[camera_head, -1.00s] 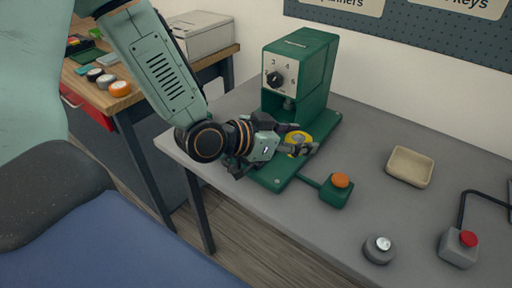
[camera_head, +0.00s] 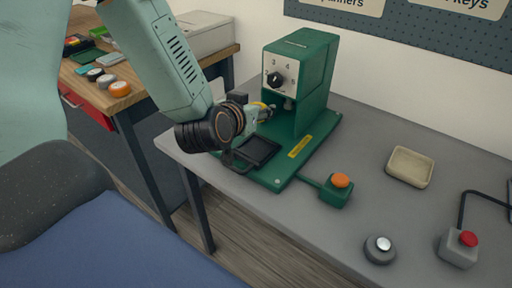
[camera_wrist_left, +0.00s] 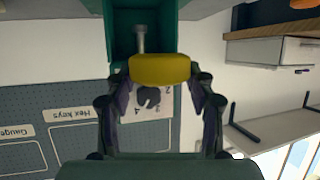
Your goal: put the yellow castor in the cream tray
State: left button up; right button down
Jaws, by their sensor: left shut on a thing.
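My left gripper (camera_head: 262,112) is in front of the green machine, above its base plate and seen mostly from behind. It is shut on the yellow castor (camera_wrist_left: 160,69), which sits between the two fingers in the left wrist view. The cream tray (camera_head: 410,167) lies on the grey table to the right, apart from the gripper, and looks empty. My right gripper is not in view.
The green machine (camera_head: 313,75) with a numbered dial stands close beside the gripper. An orange button box (camera_head: 340,187), a grey round button (camera_head: 380,249) and a red button box (camera_head: 460,246) stand on the grey table. The table between machine and tray is clear.

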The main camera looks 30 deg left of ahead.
pick_arm(q)
jog(key=b, duration=0.2)
send_over(255, 149)
notch_tip(255, 149, down, 5)
jog(key=shift+w+f, duration=0.1)
notch_tip(255, 149, down, 3)
jog(key=shift+f+b, duration=0.15)
jog(key=shift+b, duration=0.4)
jog(key=shift+f, duration=0.6)
jog(key=shift+f, duration=0.15)
jog(key=o, duration=1.4)
jog(key=shift+c, duration=0.2)
